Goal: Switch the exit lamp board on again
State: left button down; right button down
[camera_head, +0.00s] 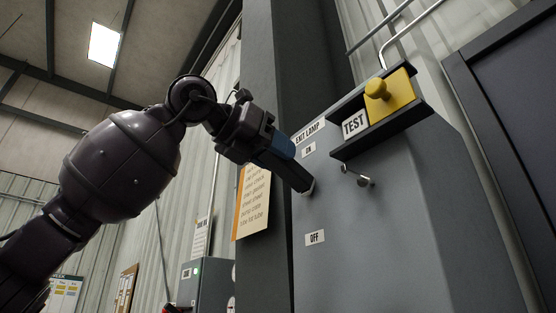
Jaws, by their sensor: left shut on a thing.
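The exit lamp board (400,220) is a grey cabinet at the right, with an "EXIT LAMP" label. An "ON" label (309,150) sits above an "OFF" label (315,237) on its face. The lever's exact setting is hard to tell from this angle. My right gripper is out of view.
A yellow plate with a round knob (377,89) sits in a dark bracket beside a "TEST" label (354,123), close to the lever's upper right. A small metal peg (359,177) sticks out below it. A paper notice (252,200) hangs left of the board.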

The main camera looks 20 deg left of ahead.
pick_arm(q)
jog(key=shift+r, duration=0.15)
jog(key=shift+w+d, duration=0.15)
dwell(0.6)
jog(key=c, duration=0.7)
grip_release()
jog(key=b+v, duration=0.1)
jog(key=v, duration=1)
jog(key=shift+r+b, duration=0.1)
jog(key=shift+b, duration=0.2)
